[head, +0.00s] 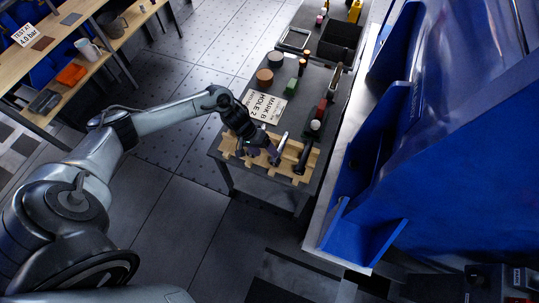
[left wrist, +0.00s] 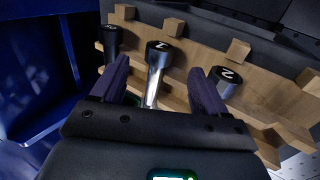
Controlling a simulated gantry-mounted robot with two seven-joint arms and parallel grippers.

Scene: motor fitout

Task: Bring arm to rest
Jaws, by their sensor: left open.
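My left gripper (head: 264,152) is at the front end of the dark bench, just over the wooden rack (head: 228,147). In the left wrist view the two purple fingers of the left gripper (left wrist: 158,88) are apart, with nothing gripped. A tool with a black cap marked 1 (left wrist: 158,52) and a silver shaft stands in the rack, in line with the gap between the fingers. A black tool marked 2 (left wrist: 226,76) is beside the finger on the right. Another black-capped tool (left wrist: 112,38) stands at the left. My right gripper is not in view.
The bench (head: 312,84) holds a white card (head: 264,106), a green block (head: 291,86), a round brown piece (head: 265,76) and a dark bin (head: 340,40). A large blue structure (head: 440,130) stands close on the right. Open floor lies left of the bench.

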